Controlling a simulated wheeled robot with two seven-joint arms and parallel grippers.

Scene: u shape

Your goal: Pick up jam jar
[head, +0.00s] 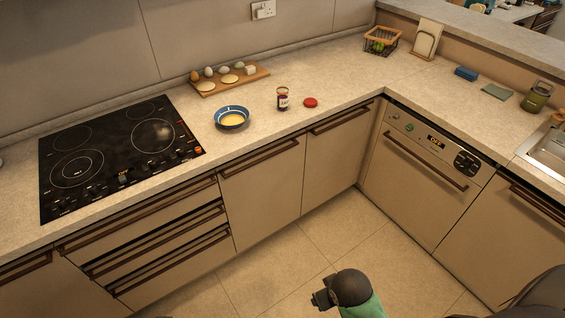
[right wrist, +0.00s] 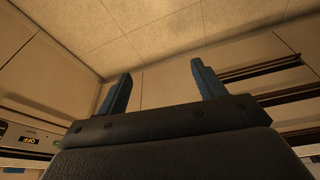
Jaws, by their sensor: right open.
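The jam jar (head: 283,99) is a small dark jar with a pale label and no lid on it. It stands upright on the counter near its front edge in the head view. A red lid (head: 310,102) lies flat just to its right. My right gripper (right wrist: 160,77) shows in the right wrist view with its two blue fingers apart and nothing between them. It faces cabinet fronts and floor, and the jar is not in that view. My left gripper is not in view.
A blue bowl (head: 232,118) with yellow contents stands left of the jar. A wooden board (head: 207,90) with eggs and other food lies behind it. A black cooktop (head: 115,150) is at left. The counter (head: 340,78) right of the lid is clear. Part of my arm shows low over the floor.

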